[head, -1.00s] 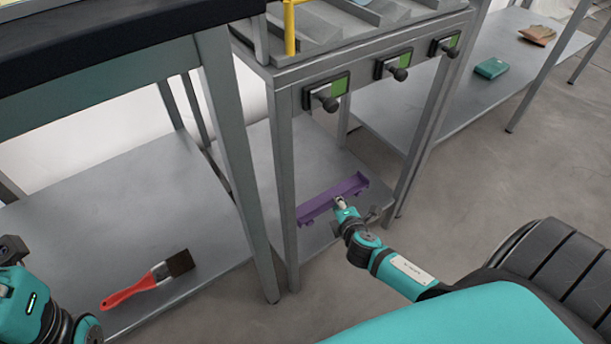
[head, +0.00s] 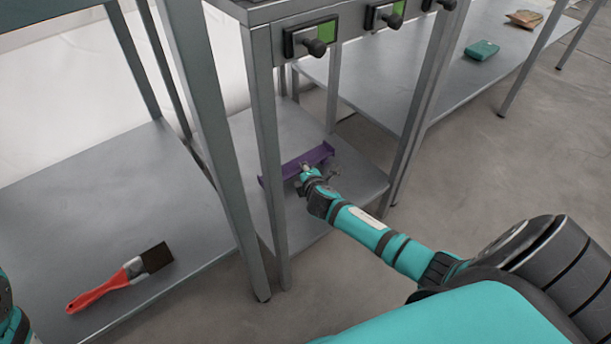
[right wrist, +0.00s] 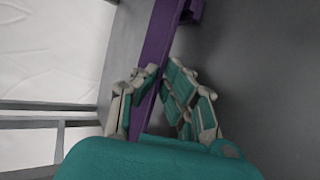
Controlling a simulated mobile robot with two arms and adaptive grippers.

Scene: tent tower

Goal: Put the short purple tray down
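The short purple tray (head: 297,164) is over the lower shelf (head: 345,190) of the narrow grey metal stand in the head view. My right gripper (head: 306,169) reaches in from the front and is at the tray's near side. In the right wrist view my right gripper's fingers (right wrist: 162,88) lie on both sides of the purple tray's wall (right wrist: 160,40), closed on it. I cannot tell whether the tray's underside touches the shelf. Only a teal piece of my left arm shows at the left edge; its gripper is out of view.
Metal legs of the stand (head: 262,150) rise at the shelf's corners, close to the tray. A red-handled brush (head: 120,280) lies on the left shelf. A teal box (head: 482,50) and a brown item (head: 524,18) lie on the right shelf. Knobs (head: 316,47) project above.

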